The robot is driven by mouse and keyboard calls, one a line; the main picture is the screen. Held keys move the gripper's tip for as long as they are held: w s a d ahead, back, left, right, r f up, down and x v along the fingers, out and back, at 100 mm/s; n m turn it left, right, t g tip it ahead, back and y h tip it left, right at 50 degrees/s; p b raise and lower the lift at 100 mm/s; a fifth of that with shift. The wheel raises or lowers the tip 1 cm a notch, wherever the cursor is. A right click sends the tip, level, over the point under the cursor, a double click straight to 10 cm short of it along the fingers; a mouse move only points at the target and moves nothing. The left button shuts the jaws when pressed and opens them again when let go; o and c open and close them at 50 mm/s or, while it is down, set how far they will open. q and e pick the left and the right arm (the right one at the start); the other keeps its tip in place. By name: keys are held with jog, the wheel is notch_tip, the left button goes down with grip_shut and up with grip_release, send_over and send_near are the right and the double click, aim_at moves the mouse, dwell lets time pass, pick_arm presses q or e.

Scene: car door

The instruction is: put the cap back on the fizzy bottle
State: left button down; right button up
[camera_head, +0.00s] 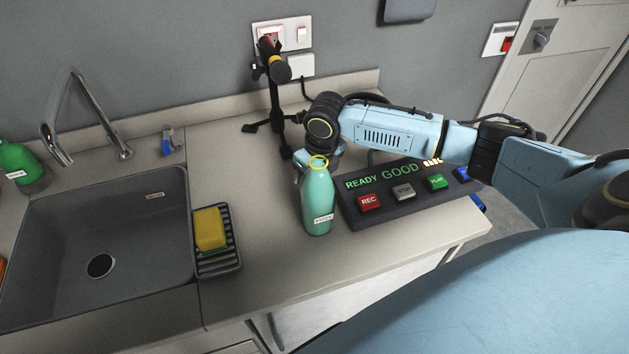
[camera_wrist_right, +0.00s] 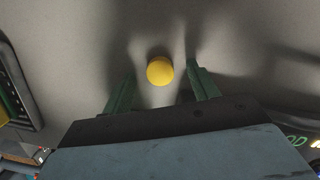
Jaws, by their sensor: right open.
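A green bottle (camera_head: 318,205) with a white label stands upright on the counter, and a yellow ring shows at its open-looking top. A round yellow cap (camera_wrist_right: 160,71) lies on the counter in the right wrist view, between the two green fingers of my right gripper and apart from both. In the head view my right gripper (camera_head: 303,168) is low over the counter just behind the bottle, partly hidden by it. It is open and holds nothing. The cap on the counter is hidden in the head view. My left gripper is not in view.
A button panel (camera_head: 405,191) reading READY GOOD is right of the bottle. A black stand (camera_head: 275,100) rises behind. A yellow sponge (camera_head: 210,228) on a ribbed black dish and a sink (camera_head: 60,285) are left. Counter between dish and bottle is clear.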

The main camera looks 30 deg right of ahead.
jog(key=shift+f, duration=0.15)
jog(key=c, duration=1.1)
notch_tip(320, 180, up, 18)
jog(key=shift+p, duration=0.5)
